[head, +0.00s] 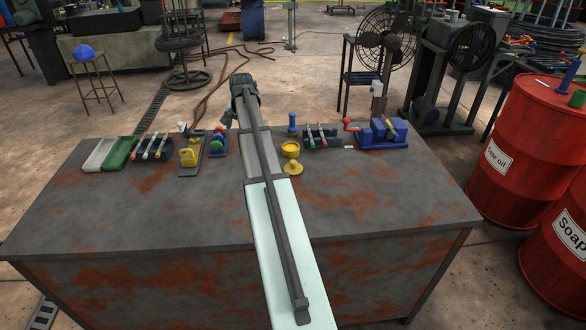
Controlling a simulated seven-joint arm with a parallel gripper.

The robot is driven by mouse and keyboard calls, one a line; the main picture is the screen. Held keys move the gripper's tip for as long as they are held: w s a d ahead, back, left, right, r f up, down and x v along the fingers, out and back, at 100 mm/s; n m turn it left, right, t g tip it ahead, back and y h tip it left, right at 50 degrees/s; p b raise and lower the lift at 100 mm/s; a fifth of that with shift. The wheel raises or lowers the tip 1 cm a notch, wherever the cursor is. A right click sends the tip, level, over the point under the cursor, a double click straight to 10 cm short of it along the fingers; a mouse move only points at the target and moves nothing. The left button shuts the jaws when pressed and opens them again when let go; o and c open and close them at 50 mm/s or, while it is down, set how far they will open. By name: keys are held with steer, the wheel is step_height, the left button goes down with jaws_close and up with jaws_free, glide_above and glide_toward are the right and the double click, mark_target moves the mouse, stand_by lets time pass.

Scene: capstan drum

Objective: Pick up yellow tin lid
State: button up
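A yellow lid (293,168) with a raised middle lies on the grey, rust-stained workbench (390,200), just right of my arm. A yellow tin (290,150) stands right behind it, seemingly open at the top. My arm reaches across the bench from the near edge towards the far edge. Its end is at the back, left of the tin and lid and apart from them. Part of what seems to be my gripper (229,117) shows beside the arm's far end. Its fingers are too small and hidden to read.
Along the back stand green and white trays (112,154), tool racks (320,136), a yellow padlock (189,155), a blue bottle (292,124) and a blue vise (383,134). The front of the bench is clear on both sides of my arm. Red drums (525,140) stand right.

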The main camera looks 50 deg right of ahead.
mark_target(293, 161)
steer(key=s+d+r+m+g+y, duration=0.1)
steer(key=s+d+r+m+g, duration=0.1)
steer(key=s, duration=0.8)
steer(key=s+d+r+m+g+y, duration=0.1)
steer(key=s+d+r+m, duration=0.1)
steer(key=s, duration=0.8)
step_height(293, 161, down, 8)
steer(key=shift+w+f, duration=0.1)
steer(key=shift+w+d+f, duration=0.1)
steer(key=shift+d+f, duration=0.1)
steer(key=shift+f, duration=0.7)
steer(key=shift+d+f, duration=0.15)
steer(key=shift+f, duration=0.75)
steer(key=shift+w+d+f, duration=0.1)
steer(key=shift+d+f, duration=0.1)
steer(key=shift+f, duration=0.7)
steer(key=c, duration=1)
